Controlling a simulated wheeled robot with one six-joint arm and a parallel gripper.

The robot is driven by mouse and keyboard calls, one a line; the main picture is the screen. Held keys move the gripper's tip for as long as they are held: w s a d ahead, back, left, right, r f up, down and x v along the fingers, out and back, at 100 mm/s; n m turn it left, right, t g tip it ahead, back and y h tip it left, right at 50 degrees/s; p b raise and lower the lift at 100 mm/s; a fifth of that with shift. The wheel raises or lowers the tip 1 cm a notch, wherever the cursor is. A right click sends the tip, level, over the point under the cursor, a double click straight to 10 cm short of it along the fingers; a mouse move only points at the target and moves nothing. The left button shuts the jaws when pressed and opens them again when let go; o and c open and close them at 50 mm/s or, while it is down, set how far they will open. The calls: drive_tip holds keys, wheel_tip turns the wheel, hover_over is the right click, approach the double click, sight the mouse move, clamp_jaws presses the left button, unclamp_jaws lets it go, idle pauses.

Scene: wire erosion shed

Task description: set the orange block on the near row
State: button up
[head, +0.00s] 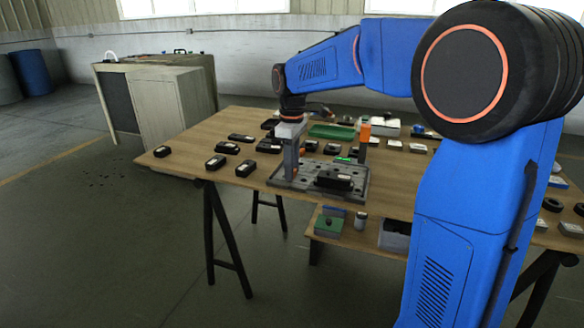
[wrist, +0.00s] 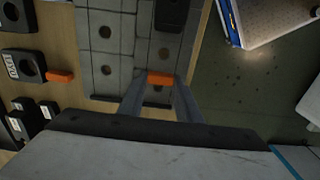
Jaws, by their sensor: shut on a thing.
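The orange block (wrist: 160,79) is between my fingertips in the wrist view. My gripper (head: 289,177) is shut on it and points down at the left part of a grey tray with holes (head: 353,194). In the wrist view the block lies over the tray (wrist: 106,48), toward the side by the table's near edge. I cannot tell if it touches the tray. In the head view the fingers mostly hide it. A black labelled case (head: 334,181) lies on the tray to the right of my gripper.
A second orange piece (wrist: 60,77) lies beyond the tray's far side. Several black cases (head: 216,163) stand on the wooden table to the left. An orange-topped post (head: 364,132) stands behind the tray. A green tray (head: 332,131) is further back.

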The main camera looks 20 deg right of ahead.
drive_tip(key=shift+f, duration=0.15)
drive_tip(key=o, duration=1.1)
wheel_tip(320, 180, up, 12)
drive_tip(key=shift+s+r, duration=0.1)
drive_tip(key=shift+s, duration=0.05)
drive_tip(key=s+d+f+m+t, duration=0.1)
drive_tip(key=s+f, duration=0.4)
drive_tip(key=s, duration=0.6)
drive_tip(key=s+d+f+m+t, duration=0.2)
drive_tip(key=s+f+m, duration=0.4)
drive_tip(key=s, duration=0.5)
drive_tip(key=s+d+f+m+t, duration=0.1)
drive_tip(key=s+d+f+m, duration=0.2)
drive_tip(key=s+f, duration=0.3)
drive_tip(key=shift+s+d+f+m+t, duration=0.1)
drive_tip(key=shift+s+d+m+t, duration=0.05)
drive_tip(key=shift+s, duration=0.7)
drive_tip(key=shift+s+d+f+m+t, duration=0.1)
drive_tip(key=shift+s+d, duration=0.1)
drive_tip(key=shift+s, duration=0.7)
drive_tip(key=shift+s+d+f+m+t, duration=0.1)
drive_tip(key=shift+s+d+m+t, duration=0.05)
drive_tip(key=shift+s, duration=0.7)
